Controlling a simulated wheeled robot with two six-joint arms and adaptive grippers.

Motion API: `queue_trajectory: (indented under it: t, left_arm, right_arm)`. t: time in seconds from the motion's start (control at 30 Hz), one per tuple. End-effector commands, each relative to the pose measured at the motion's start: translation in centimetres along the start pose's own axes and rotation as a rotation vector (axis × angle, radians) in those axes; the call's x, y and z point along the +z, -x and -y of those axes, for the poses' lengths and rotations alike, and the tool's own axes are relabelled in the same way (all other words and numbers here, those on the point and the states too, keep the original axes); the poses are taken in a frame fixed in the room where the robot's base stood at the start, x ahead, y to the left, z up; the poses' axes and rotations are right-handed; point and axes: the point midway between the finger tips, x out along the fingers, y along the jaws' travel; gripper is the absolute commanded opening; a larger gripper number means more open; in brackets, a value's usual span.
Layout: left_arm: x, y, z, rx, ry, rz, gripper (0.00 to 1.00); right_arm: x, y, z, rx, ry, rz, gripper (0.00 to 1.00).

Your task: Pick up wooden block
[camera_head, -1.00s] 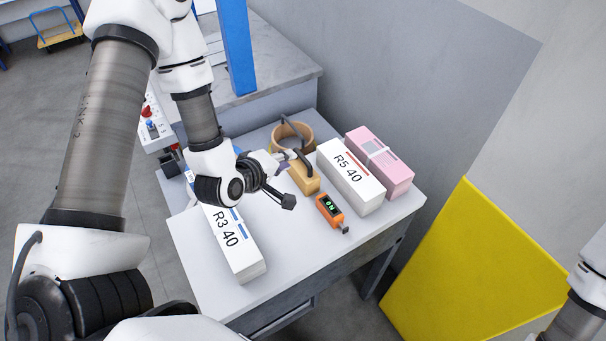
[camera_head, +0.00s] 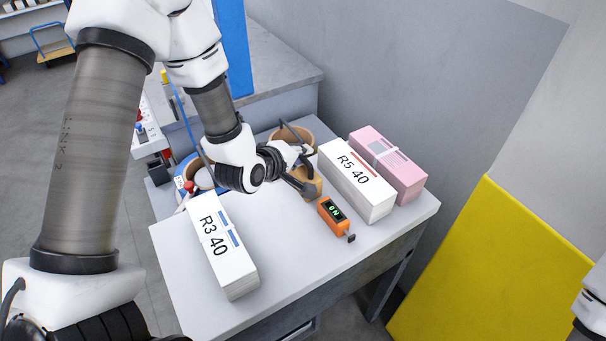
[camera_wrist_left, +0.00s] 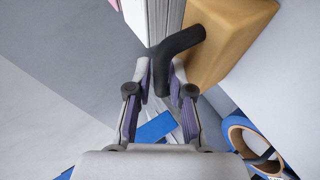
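The wooden block (camera_head: 313,183) is tan, with a dark curved handle, and stands on the table left of the white R5 40 stack. My left gripper (camera_head: 308,168) is at the block, its fingers apart and hiding part of it. In the left wrist view the block (camera_wrist_left: 232,35) fills the upper right, and its dark handle (camera_wrist_left: 180,43) reaches down between my left gripper's fingertips (camera_wrist_left: 161,72). The fingers look open around the handle; contact is unclear. My right gripper is out of view.
The R5 40 stack (camera_head: 356,181) and a pink stack (camera_head: 388,165) stand right of the block. An orange device (camera_head: 333,216) lies in front. The R3 40 stack (camera_head: 222,245) is at left. A round brown container (camera_head: 297,132) stands behind. The table's front middle (camera_head: 290,255) is clear.

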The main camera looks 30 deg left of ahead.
Motion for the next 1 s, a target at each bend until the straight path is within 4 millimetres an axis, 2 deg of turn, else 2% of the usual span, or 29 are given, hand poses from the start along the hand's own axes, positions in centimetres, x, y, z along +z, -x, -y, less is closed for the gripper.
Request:
queue_trajectory:
  t: [0.2,0.27,0.3,0.73,0.87,1.0]
  left_arm:
    - [0.0,-0.4,0.0,0.000,0.001,0.000,0.20]
    - [0.0,-0.3,0.0,0.000,0.001,0.000,0.03]
    - [0.0,-0.3,0.1,0.000,0.001,0.000,0.00]
    - [-0.1,-0.1,-0.3,0.002,0.001,-0.001,0.00]
    - [-0.4,0.6,-1.6,0.004,0.001,-0.002,0.00]
    - [-1.1,2.0,-4.0,0.008,0.001,-0.003,0.00]
  right_arm:
    - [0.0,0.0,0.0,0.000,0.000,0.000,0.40]
    - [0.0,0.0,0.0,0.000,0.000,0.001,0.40]
    - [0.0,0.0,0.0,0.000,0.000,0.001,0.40]
    - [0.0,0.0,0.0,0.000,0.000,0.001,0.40]
    - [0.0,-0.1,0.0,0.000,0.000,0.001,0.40]
    - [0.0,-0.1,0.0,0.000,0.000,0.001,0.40]
